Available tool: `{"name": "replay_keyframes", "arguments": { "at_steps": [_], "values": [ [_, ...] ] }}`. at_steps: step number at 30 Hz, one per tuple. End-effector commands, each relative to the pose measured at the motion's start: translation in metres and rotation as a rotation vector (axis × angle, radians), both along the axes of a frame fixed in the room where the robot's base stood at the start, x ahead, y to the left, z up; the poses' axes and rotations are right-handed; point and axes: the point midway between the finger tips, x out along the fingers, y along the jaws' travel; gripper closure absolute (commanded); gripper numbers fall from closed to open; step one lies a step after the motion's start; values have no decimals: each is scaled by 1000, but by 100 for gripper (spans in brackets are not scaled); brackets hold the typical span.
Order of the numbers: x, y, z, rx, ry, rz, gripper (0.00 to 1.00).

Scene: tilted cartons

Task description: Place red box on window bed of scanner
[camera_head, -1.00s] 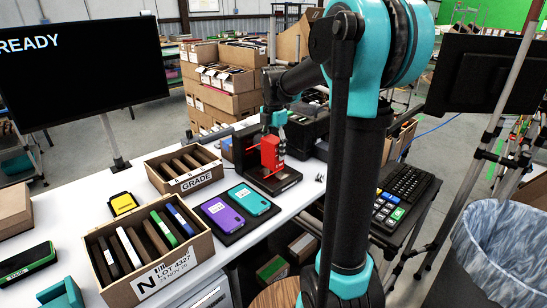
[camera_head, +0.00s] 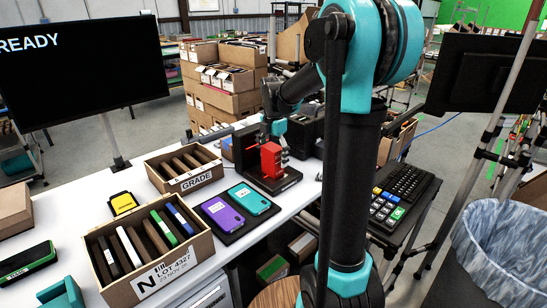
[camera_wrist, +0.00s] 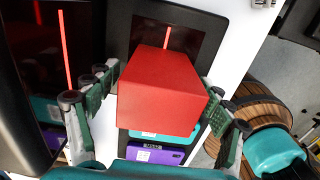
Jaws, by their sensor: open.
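The red box (camera_head: 271,160) stands upright on the black scanner (camera_head: 246,150), over its bed. In the wrist view the red box (camera_wrist: 164,86) lies between my fingers and covers much of the dark window bed (camera_wrist: 178,27); a red light line shows on the glass beyond it. My gripper (camera_head: 282,147) is at the scanner, just behind and to the right of the box. In the wrist view my gripper (camera_wrist: 160,112) is open, with one finger at each side of the box. A gap shows at the left finger; contact at the right finger is hard to tell.
A purple phone (camera_head: 222,215) and a teal phone (camera_head: 249,199) lie on a dark tray in front of the scanner. The GRADE carton (camera_head: 184,170) and the LOT 4327 carton (camera_head: 149,249) stand to the left. A keyboard (camera_head: 404,190) is at right.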

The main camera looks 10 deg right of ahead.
Motion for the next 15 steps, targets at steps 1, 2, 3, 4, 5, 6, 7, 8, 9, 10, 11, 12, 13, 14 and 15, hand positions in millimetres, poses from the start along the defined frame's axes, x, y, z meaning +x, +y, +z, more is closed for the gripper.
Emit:
{"name": "replay_keyframes", "arguments": {
  "at_steps": [1, 2, 3, 4, 5, 6, 7, 8, 9, 10, 11, 12, 13, 14, 15],
  "values": [
    [0, 0, 0, 0, 0, 0, 20],
    [0, 0, 0, 0, 0, 0, 20],
    [0, 0, 1, 0, 0, 0, 20],
    [0, 0, 2, 0, 0, 0, 20],
    [0, 0, 4, 0, 0, 0, 20],
    [0, 0, 7, 0, 0, 0, 20],
    [0, 0, 10, 0, 0, 0, 20],
    [0, 0, 14, 0, 0, 0, 20],
    [0, 0, 20, 0, 0, 0, 20],
    [0, 0, 25, 0, 0, 0, 20],
    [0, 0, 31, 0, 0, 0, 20],
    [0, 0, 39, 0, 0, 0, 20],
    [0, 0, 46, 0, 0, 0, 20],
    [0, 0, 52, 0, 0, 0, 20],
    [0, 0, 61, 0, 0, 0, 20]
  ]
}}
